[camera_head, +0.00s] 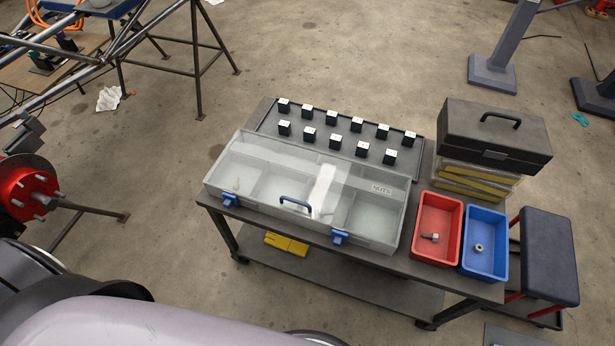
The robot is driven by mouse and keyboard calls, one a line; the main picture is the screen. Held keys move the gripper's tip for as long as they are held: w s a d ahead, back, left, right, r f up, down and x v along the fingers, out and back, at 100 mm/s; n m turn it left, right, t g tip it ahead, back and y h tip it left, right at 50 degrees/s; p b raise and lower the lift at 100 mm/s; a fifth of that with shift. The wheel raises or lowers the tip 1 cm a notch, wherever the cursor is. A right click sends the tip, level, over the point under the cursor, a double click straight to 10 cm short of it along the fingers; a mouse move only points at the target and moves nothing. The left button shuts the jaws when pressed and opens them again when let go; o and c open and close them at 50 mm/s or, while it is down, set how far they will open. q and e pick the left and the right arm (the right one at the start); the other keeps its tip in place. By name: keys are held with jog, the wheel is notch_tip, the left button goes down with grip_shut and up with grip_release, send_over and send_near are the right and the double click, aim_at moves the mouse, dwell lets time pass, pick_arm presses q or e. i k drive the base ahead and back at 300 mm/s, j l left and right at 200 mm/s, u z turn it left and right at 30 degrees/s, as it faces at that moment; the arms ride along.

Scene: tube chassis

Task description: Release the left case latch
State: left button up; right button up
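A clear-lidded case (270,212) with inner compartments lies on the dark cart top, its lid down. Its left latch (229,199) is a blue clip on the front edge, near the left end. A second blue latch (339,237) is on the front edge further right. Both latches appear to lie against the case front; I cannot tell for certain whether they are fastened. The case bears a label reading NUTS. Neither of my grippers shows in the head view.
A red bin (437,228) with a bolt and a blue bin (484,242) with a nut stand right of the case. A tray (262,122) of small black blocks lies behind it. A black toolbox (493,134) is at the back right. The wheeled cart (378,261) has a lower shelf.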

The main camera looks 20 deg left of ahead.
aim_at(229, 199)
jog(key=u, duration=1.25)
